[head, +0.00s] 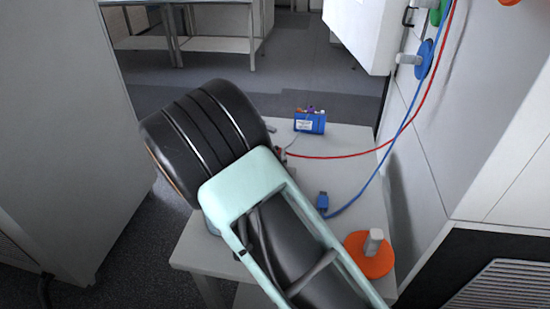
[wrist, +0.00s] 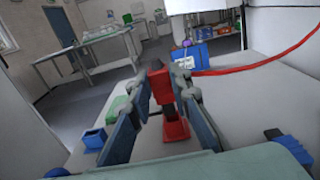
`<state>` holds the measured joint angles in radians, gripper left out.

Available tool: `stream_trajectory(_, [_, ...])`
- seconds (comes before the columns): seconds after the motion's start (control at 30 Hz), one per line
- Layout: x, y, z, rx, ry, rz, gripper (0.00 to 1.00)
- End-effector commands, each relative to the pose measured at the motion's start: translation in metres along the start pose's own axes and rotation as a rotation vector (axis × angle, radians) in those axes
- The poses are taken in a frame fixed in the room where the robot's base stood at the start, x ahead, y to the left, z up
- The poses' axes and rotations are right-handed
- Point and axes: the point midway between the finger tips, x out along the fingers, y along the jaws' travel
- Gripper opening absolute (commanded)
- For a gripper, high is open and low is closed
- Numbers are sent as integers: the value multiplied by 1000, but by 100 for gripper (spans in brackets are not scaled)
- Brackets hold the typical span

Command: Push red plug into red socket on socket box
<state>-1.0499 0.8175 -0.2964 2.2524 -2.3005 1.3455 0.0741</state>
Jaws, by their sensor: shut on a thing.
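The red plug (wrist: 161,88) is upright between the fingertips of my gripper (wrist: 166,78) in the wrist view, and the gripper is shut on it. A red block (wrist: 175,129) shows below and nearer than the plug; I cannot tell whether they touch. A blue block with an opening (wrist: 95,139) and a green block (wrist: 118,107) lie to its left. In the head view my wrist hides most of the gripper, and only a little red (head: 282,154) shows at its edge. The socket box as a whole cannot be made out.
The white table (head: 345,150) holds a blue labelled box (head: 310,122), a loose blue plug (head: 322,203) and an orange disc with a grey handle (head: 368,262). A red cable (head: 345,156) runs right to the wall. A grey cabinet (head: 60,120) stands left.

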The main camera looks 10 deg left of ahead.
Motion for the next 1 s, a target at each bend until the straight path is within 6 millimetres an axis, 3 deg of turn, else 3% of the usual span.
stream_trajectory(1.0, [0,0,-13,0,-1,0,0])
